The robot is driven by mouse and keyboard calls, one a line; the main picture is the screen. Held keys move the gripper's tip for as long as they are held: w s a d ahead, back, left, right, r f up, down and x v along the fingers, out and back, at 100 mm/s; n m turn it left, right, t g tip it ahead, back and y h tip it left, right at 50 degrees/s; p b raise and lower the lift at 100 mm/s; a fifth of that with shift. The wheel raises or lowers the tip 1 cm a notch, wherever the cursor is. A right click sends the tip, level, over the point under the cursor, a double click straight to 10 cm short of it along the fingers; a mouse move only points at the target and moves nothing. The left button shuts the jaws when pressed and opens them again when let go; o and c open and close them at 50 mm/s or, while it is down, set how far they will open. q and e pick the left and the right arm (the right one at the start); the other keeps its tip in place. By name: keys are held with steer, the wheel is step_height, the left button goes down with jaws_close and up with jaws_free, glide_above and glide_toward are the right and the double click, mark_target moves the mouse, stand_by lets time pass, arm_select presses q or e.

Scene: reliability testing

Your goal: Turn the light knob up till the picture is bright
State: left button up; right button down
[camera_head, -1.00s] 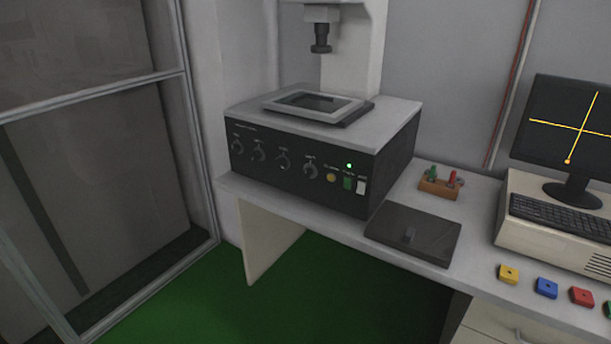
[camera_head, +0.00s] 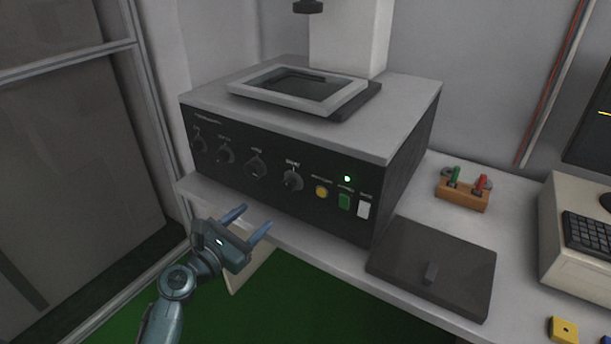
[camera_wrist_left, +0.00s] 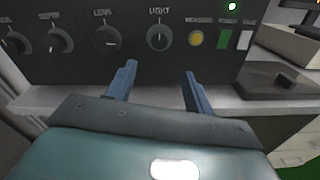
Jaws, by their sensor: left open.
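The light knob (camera_head: 292,181) is the rightmost of a row of dark round knobs on the black front panel of a grey machine. In the left wrist view the knob (camera_wrist_left: 160,37) sits under the label LIGHT, with its pale mark near the top. My left gripper (camera_head: 250,220) is open and empty, in front of and below the knob, apart from it. In the wrist view its two blue fingers (camera_wrist_left: 160,72) point at the panel, either side of the knob's line. The monitor (camera_head: 592,125) is mostly cut off at the right edge. My right gripper is not in view.
Right of the knob are a yellow button (camera_head: 321,192), a green switch (camera_head: 344,201) and a white switch (camera_head: 364,207). The LENS knob (camera_wrist_left: 106,40) is to its left. The bench edge lies below the panel. A dark flat plate (camera_head: 430,275) lies at right.

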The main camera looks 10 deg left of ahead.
mark_target(287, 186)
arm_select(q)
steer(key=x, duration=0.9)
steer(key=b+x, duration=0.1)
steer(key=x, duration=0.3)
steer(key=shift+w+r, duration=0.15)
steer(key=shift+r, duration=0.2)
steer(key=shift+c, duration=0.2)
steer(key=c, duration=0.9)
